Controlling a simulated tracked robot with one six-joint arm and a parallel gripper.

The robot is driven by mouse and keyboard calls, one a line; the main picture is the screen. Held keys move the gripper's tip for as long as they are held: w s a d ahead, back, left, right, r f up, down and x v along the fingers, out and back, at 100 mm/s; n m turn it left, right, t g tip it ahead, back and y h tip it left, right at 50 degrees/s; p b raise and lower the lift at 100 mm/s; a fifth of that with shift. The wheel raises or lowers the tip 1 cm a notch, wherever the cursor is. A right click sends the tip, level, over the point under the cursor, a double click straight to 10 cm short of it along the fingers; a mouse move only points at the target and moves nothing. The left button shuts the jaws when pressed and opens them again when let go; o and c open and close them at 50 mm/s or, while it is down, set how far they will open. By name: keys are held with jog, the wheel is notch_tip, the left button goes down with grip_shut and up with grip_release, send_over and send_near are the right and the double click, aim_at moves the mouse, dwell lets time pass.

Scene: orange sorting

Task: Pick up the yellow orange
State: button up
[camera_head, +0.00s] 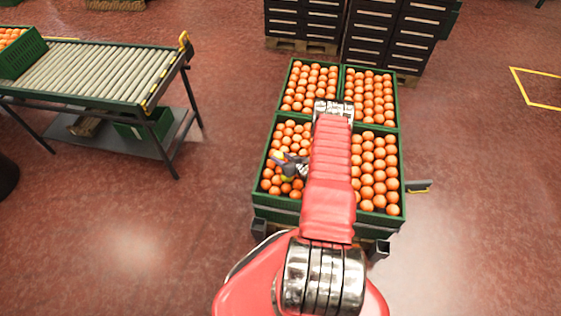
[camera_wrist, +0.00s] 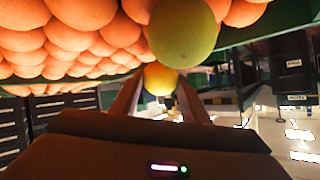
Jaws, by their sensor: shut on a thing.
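A yellow orange (camera_wrist: 160,79) sits between the two fingertips of my gripper (camera_wrist: 157,90) in the wrist view, and the fingers are shut on it. A larger-looking green-yellow orange (camera_wrist: 183,33) lies just beyond it among the orange fruit. In the head view my gripper (camera_head: 284,168) is low over the front left crate (camera_head: 262,170), with a bit of yellow (camera_head: 279,156) and a bit of yellow-green (camera_head: 287,179) showing beside it. My arm covers part of this crate. Whether the held orange still touches its neighbours is unclear.
Three more green crates of oranges adjoin: front right (camera_head: 402,170), back left (camera_head: 287,80) and back right (camera_head: 394,95). Stacked dark crates (camera_head: 385,40) stand behind. A roller conveyor (camera_head: 100,75) with a green crate (camera_head: 25,55) is at the left.

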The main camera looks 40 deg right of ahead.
aim_at(281, 157)
notch_tip(281, 157, up, 8)
jog(key=shift+f, duration=0.2)
dwell(0.7)
